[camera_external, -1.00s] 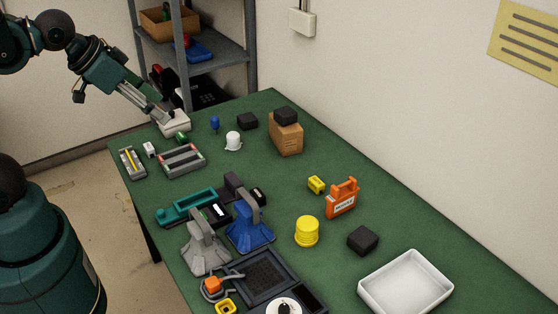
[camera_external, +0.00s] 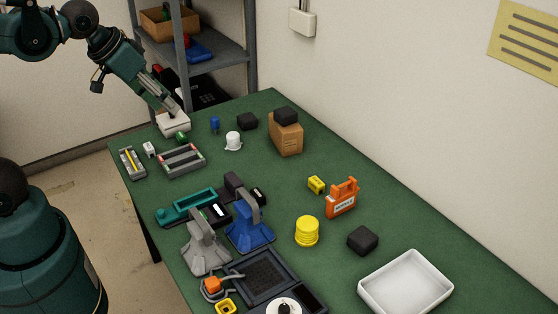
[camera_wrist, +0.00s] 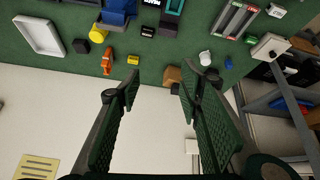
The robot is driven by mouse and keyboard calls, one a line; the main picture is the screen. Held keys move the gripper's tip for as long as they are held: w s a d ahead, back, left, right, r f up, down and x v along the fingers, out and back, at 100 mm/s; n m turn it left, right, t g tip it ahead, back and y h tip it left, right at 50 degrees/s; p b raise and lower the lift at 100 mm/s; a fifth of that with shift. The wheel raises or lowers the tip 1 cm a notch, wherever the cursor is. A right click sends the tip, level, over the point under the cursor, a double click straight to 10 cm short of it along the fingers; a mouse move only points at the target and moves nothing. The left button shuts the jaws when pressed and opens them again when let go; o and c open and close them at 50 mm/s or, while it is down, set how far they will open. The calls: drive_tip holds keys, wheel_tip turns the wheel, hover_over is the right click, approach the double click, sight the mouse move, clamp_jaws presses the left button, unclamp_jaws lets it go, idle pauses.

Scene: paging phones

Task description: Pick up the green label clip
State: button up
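A small green clip (camera_external: 181,137) lies on the green table, just in front of a white box (camera_external: 173,124) near the far left end. It also shows in the wrist view (camera_wrist: 251,39) at the upper right, beside the white box (camera_wrist: 270,47). My gripper (camera_external: 180,117) is over the white box in the external view, behind and above the green clip. In the wrist view my gripper (camera_wrist: 160,86) has its two fingers wide apart with nothing between them. The green clip lies outside the fingers, to their right.
A grey tray with red ends (camera_external: 182,160) lies close in front of the clip. A white cap-like piece (camera_external: 233,141), a blue piece (camera_external: 215,124) and a black block (camera_external: 247,121) stand to the right. A metal shelf (camera_external: 215,62) rises behind the table's far end.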

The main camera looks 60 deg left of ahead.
drive_tip(key=w+a+f+n+g+b, duration=0.2)
drive_tip(key=w+a+f+n, duration=0.2)
drive_tip(key=w+a, duration=0.35)
drive_tip(key=n+g+b, duration=0.4)
drive_tip(key=n+b, duration=0.3)
drive_tip(key=n, duration=0.5)
hover_over(182, 136)
drive_tip(key=f, duration=2.8)
drive_tip(key=shift+w+d+f, duration=0.15)
drive_tip(key=shift+d+f, duration=0.15)
drive_tip(key=shift+d, duration=0.1)
drive_tip(key=shift+a+f, duration=0.4)
drive_tip(key=shift+f, duration=0.05)
drive_tip(key=shift+f, duration=0.1)
drive_tip(key=shift+f+b, duration=0.35)
drive_tip(key=shift+f, duration=0.85)
drive_tip(key=shift+f, duration=0.1)
